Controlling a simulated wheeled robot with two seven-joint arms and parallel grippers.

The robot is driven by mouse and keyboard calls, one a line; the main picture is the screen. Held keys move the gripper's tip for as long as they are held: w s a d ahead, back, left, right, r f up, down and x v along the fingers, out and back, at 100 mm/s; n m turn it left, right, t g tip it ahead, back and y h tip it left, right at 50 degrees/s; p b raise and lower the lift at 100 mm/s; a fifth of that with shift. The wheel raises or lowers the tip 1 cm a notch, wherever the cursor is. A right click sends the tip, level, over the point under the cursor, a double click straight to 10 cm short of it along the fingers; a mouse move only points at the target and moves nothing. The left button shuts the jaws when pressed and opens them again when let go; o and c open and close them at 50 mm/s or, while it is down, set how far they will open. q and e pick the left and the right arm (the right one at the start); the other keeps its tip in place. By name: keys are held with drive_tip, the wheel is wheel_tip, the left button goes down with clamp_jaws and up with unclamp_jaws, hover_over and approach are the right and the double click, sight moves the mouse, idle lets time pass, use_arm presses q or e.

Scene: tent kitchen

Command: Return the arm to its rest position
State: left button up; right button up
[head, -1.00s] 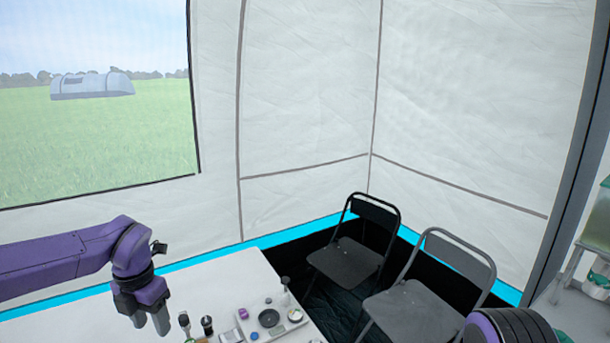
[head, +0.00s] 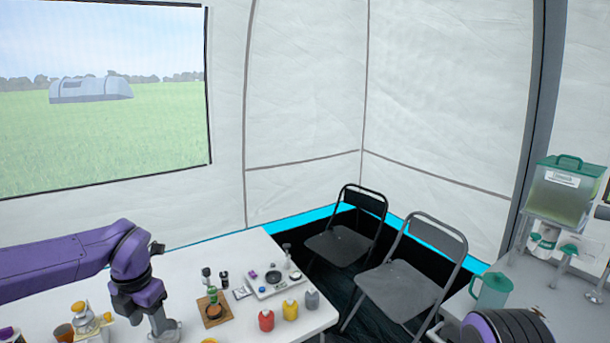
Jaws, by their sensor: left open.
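My left arm comes in from the left in the head view, purple with dark joints. Its gripper (head: 160,325) points down over the white table (head: 190,262), left of a wooden board (head: 215,315). The jaws are open, and I see nothing between them. Below it a grey round item on the table is partly hidden. Of my right arm only a purple and black rounded part shows at the bottom right; its gripper is out of view.
A counter at right holds a green pitcher (head: 493,291) and a dispenser (head: 562,193).

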use_arm(q)
drive_tip(key=s+d+f+m+t+y+b, duration=0.1)
drive_tip(key=s+f+m+t+y, duration=0.2)
drive_tip(key=f+m, duration=0.65)
drive_tip(key=s+f+m+t+y+b, duration=0.25)
drive_tip(key=f+m, duration=0.45)
drive_tip(key=f, duration=0.6)
drive_tip(key=s+f+m+g+h, duration=0.1)
drive_tip(key=s+f+m, duration=0.2)
drive_tip(key=s, duration=0.5)
drive_tip(key=s+d+f+m+g+b, duration=0.1)
drive_tip(key=s+f+m, duration=0.2)
drive_tip(key=s+f, duration=0.3)
drive_tip(key=s+f+m+g+h, duration=0.1)
drive_tip(key=s+f+m, duration=0.3)
drive_tip(key=s, duration=0.6)
drive_tip(key=shift+s+d+f+h, duration=0.25)
drive_tip(key=shift+s+h, duration=0.1)
use_arm(e)
drive_tip(key=f, duration=0.5)
drive_tip(key=shift+w, duration=0.3)
